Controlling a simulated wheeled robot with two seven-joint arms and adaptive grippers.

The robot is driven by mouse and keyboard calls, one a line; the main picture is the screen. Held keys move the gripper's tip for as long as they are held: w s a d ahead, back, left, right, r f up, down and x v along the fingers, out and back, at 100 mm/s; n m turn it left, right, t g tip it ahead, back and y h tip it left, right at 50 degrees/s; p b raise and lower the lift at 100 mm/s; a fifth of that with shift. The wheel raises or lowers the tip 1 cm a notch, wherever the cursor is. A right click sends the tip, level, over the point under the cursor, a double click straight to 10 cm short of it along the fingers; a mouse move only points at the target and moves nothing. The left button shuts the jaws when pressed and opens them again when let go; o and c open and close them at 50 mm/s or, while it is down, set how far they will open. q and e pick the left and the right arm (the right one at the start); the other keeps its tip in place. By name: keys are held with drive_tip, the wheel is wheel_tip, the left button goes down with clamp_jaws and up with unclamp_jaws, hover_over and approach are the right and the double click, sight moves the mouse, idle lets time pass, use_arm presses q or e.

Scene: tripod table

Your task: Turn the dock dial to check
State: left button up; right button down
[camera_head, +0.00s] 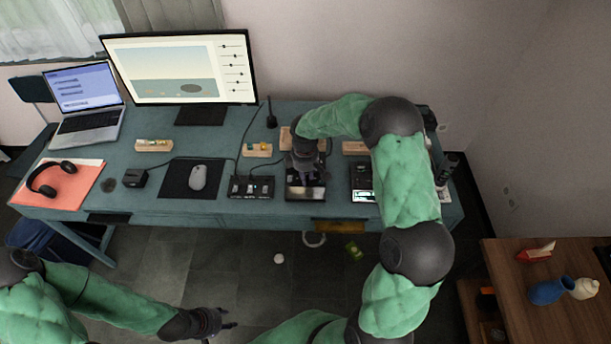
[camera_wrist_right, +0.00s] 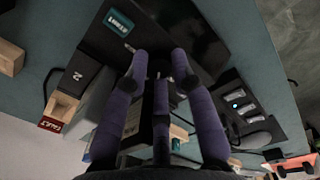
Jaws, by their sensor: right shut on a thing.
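The dock (camera_head: 304,192), a dark box with a lighter front part, sits near the front edge of the desk. My right gripper (camera_head: 306,172) reaches down over it from above. In the right wrist view its purple fingers (camera_wrist_right: 160,72) are closed in at a dark panel (camera_wrist_right: 192,35) with a teal label (camera_wrist_right: 119,22). They are shut on the dial, which is mostly hidden by the fingers. Its pointer and setting cannot be read. My left gripper (camera_head: 226,319) is open and empty, low in front of the desk.
A switch box (camera_head: 251,187) stands left of the dock and another device (camera_head: 362,182) right of it. Wooden blocks (camera_head: 257,150) lie behind. A mouse (camera_head: 198,177), monitor (camera_head: 180,70), laptop (camera_head: 88,103) and headphones (camera_head: 45,180) are further left. A brown side table (camera_head: 520,285) stands at right.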

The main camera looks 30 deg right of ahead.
drive_tip(key=m, duration=0.5)
drive_tip(key=shift+m+b, duration=0.3)
drive_tip(key=m, duration=0.4)
drive_tip(key=shift+m+b, duration=0.3)
drive_tip(key=m, duration=0.4)
drive_tip(key=shift+w+g, duration=0.1)
drive_tip(key=shift+g, duration=0.2)
drive_tip(key=shift+m+b, duration=0.35)
drive_tip(key=shift+m, duration=1.85)
drive_tip(key=c, duration=1)
unclamp_jaws()
drive_tip(key=shift+c, duration=0.2)
